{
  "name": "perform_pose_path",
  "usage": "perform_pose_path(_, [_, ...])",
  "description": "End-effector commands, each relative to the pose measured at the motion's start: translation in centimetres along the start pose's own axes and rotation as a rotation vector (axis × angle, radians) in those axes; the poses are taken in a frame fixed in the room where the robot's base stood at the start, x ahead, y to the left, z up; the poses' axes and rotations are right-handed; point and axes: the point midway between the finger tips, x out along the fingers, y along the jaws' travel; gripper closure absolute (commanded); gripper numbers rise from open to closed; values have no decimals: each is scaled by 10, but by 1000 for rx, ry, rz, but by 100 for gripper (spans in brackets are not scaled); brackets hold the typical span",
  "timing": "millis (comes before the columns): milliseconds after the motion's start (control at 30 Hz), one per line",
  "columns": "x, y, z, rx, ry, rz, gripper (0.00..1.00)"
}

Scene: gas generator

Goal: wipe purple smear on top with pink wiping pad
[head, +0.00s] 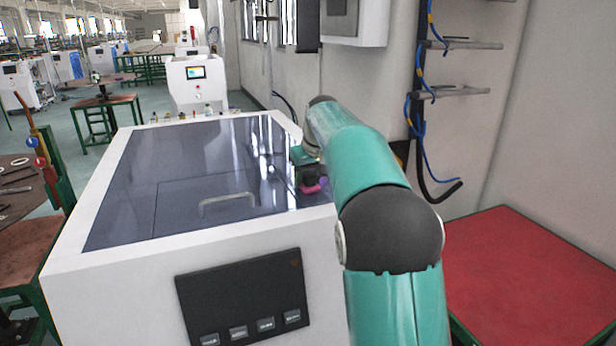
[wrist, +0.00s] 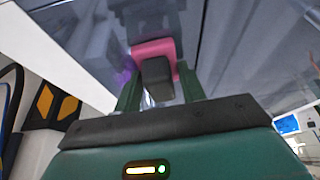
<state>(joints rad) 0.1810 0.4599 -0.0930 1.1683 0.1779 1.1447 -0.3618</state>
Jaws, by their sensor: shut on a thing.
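My gripper (wrist: 157,85) is shut on the pink wiping pad (wrist: 153,48), with a dark block of the pad between the two green fingers in the wrist view. In the head view the pink pad (head: 316,186) shows at the right side of the machine's dark glossy top (head: 150,190), beside my arm. It looks at or very near the surface; contact is hard to tell. The purple smear (wrist: 124,76) shows just left of the pad in the wrist view, partly hidden by the pad and finger. In the head view a small purple patch (head: 308,189) shows beside the pad.
A metal handle (head: 228,203) rises from the front of the dark top. Small bottles (head: 208,110) stand behind the far edge. A red-topped table (head: 530,275) is at the right, near the wall with pipes and blue hoses (head: 408,110). The left part of the top is clear.

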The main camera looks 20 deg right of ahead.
Motion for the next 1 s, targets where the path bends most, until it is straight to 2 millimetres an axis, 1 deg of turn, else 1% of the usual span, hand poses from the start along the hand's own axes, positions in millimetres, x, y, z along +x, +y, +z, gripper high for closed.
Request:
perform_pose_path(400, [-2,31,1,2,0,1,78])
perform_pose_path(667, [-2,40,2,1,0,0,78])
perform_pose_path(1000, [-1,66,4,2,1,1,78])
